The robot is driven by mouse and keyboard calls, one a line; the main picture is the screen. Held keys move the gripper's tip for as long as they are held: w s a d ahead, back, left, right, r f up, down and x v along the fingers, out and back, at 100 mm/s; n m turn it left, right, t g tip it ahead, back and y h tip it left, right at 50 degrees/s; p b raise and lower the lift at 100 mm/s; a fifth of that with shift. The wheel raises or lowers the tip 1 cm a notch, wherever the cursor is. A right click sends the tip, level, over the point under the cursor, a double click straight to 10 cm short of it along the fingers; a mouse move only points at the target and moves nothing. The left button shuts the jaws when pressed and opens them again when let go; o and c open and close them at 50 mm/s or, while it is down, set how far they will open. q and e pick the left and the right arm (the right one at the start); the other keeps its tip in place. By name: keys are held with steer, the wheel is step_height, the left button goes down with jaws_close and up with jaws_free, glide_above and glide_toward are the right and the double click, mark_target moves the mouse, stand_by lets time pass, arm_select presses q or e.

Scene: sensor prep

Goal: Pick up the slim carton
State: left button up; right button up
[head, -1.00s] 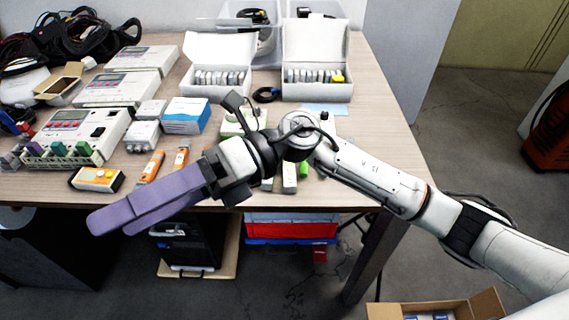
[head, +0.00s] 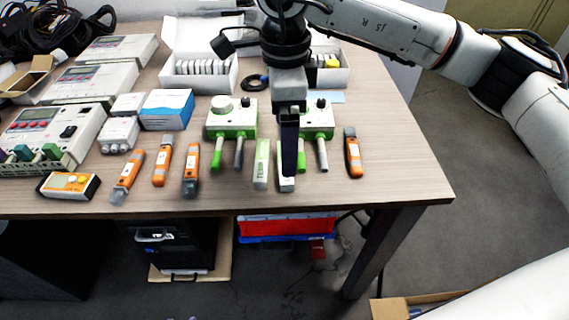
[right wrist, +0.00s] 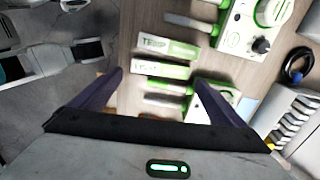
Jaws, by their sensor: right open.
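Two slim white-and-green cartons lie on the table near its front edge. The left slim carton (head: 262,165) also shows in the right wrist view (right wrist: 167,45), with "TEMP" on its side. The right slim carton (head: 286,183) is partly covered by my right gripper in the head view; the right wrist view shows it (right wrist: 160,69) just below the first. My right gripper (head: 289,172) points down over the right carton. My left gripper is out of view.
Two green-and-white devices with knobs (head: 232,118) stand behind the cartons. Orange-and-grey tools (head: 191,170) lie to the left and another orange tool (head: 353,153) to the right. A blue-and-white box (head: 166,110) is further left. The table's front right corner is clear.

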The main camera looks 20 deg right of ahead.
step_height(320, 180, down, 6)
steer(key=shift+w+r, duration=0.1)
steer(key=c, duration=0.7)
steer(key=shift+r, duration=0.1)
